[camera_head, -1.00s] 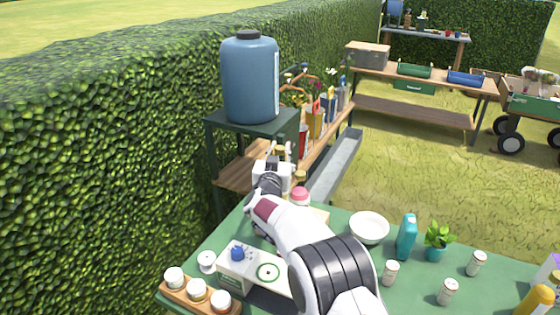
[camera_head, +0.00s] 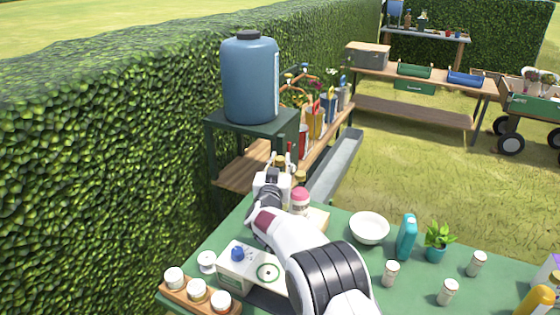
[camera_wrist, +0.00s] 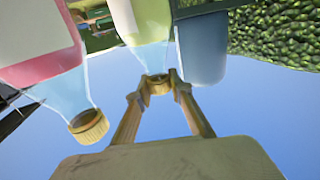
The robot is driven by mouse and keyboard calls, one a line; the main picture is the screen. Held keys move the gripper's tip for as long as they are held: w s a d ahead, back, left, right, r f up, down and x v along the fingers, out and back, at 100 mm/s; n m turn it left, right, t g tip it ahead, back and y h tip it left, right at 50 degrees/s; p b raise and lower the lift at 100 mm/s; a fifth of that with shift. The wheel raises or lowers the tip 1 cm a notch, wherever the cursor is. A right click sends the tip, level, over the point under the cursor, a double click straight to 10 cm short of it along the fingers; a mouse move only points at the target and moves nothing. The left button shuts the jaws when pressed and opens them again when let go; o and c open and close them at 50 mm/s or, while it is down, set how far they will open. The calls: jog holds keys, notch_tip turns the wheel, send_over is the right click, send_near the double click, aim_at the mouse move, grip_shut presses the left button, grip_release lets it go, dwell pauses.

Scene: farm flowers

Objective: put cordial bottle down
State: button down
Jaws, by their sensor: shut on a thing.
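My gripper (camera_wrist: 157,82) is shut on the gold-capped neck of a cordial bottle (camera_wrist: 143,20) in the wrist view. That bottle is clear, with a pale green and white label, and its lower part is cut off by the frame. In the head view my gripper (camera_head: 284,158) is beyond the far-left end of the green table (camera_head: 330,222), and my wrist hides most of the held bottle. A second gold-capped bottle (camera_wrist: 40,60) with a pink and white label is close beside it in the wrist view, apart from the fingers.
A blue barrel (camera_head: 250,78) stands on a dark stand (camera_head: 228,124) near the hedge (camera_head: 110,150). A white bowl (camera_head: 369,228), teal bottle (camera_head: 406,238) and potted plant (camera_head: 437,242) stand on the table.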

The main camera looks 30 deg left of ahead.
jog(key=c, duration=1.8)
grip_release()
jog(key=shift+f, duration=0.15)
jog(key=shift+s+r, duration=0.15)
jog(key=shift+r, duration=0.05)
jog(key=shift+v, duration=5.85)
